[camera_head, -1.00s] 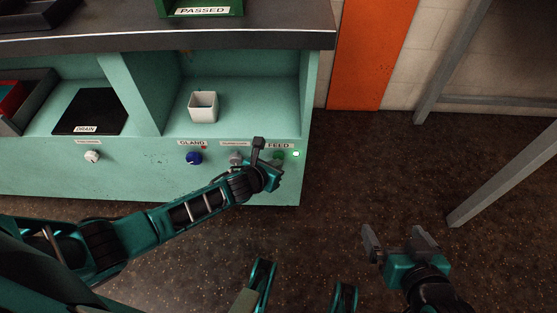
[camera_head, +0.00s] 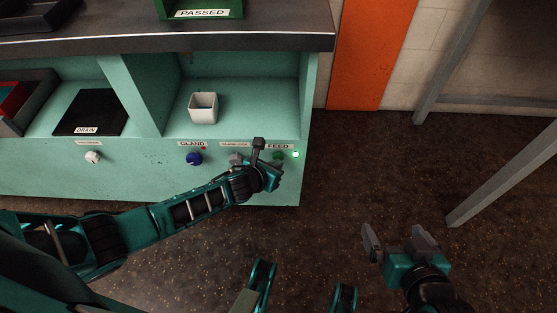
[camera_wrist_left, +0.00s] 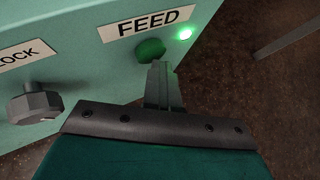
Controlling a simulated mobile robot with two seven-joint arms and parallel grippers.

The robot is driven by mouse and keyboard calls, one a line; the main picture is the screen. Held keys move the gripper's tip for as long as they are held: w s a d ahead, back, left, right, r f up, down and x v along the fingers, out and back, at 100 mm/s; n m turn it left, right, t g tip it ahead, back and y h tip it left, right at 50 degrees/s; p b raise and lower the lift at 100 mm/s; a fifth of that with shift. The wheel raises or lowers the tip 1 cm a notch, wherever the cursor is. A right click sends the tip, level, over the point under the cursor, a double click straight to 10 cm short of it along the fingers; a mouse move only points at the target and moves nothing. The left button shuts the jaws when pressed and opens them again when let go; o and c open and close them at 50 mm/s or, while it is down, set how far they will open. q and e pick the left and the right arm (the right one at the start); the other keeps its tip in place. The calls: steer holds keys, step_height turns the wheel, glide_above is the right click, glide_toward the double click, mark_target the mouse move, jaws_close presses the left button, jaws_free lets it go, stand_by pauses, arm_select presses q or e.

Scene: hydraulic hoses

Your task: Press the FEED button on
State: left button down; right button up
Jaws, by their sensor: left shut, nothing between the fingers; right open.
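The green FEED button (camera_wrist_left: 150,50) is on the bench's front panel, under the FEED label (camera_wrist_left: 156,19). In the head view the button (camera_head: 279,155) is partly hidden by my left gripper. A small green lamp (camera_head: 295,154) beside it is lit, and it also glows in the left wrist view (camera_wrist_left: 185,34). My left gripper (camera_head: 260,143) is shut and empty. In the left wrist view its fingertips (camera_wrist_left: 159,68) are just below the button; I cannot tell whether they touch it. My right gripper (camera_head: 396,240) is open and empty above the floor, to the right.
Left of the button are a grey knob (camera_wrist_left: 35,104), a blue GLAND knob (camera_head: 194,158) and a white knob (camera_head: 93,157). A white cup (camera_head: 203,107) stands on the shelf above. Grey metal legs (camera_head: 500,172) stand at right. The floor between is clear.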

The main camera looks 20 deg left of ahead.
arm_select(q)
steer(key=shift+w+a+r, duration=0.4)
steer(key=shift+w, duration=0.05)
steer(key=s+d+p, duration=0.1)
steer(key=s+d, duration=0.1)
steer(key=s, duration=0.4)
steer(key=shift+f, duration=0.15)
steer(key=shift+s, duration=0.1)
steer(key=shift+d, duration=0.1)
